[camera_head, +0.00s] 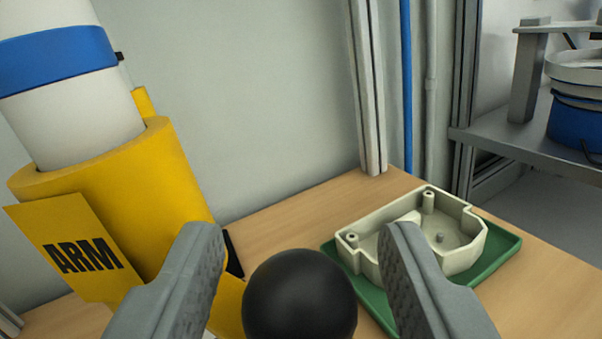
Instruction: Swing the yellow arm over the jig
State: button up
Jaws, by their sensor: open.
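The yellow arm (135,180) stands at the left, with a yellow plate lettered "ARM" on its side. A white cylinder with a blue band (60,60) rises from its top. A black ball knob (300,297) is at the bottom centre, with a bit of yellow showing beside it at the left. My gripper (300,275) is open, one finger on each side of the knob. I cannot tell whether either finger touches it. The jig, a green base (505,248) holding a cream housing (455,228), lies on the wooden table at the right, partly hidden by my right finger.
The wooden table (285,225) is bare between the yellow arm and the jig. A grey wall and an upright metal profile (367,90) stand behind. A grey shelf (530,145) with a blue and white round machine (577,110) is at the far right.

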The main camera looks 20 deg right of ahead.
jog(key=shift+x, duration=1.15)
grip_shut()
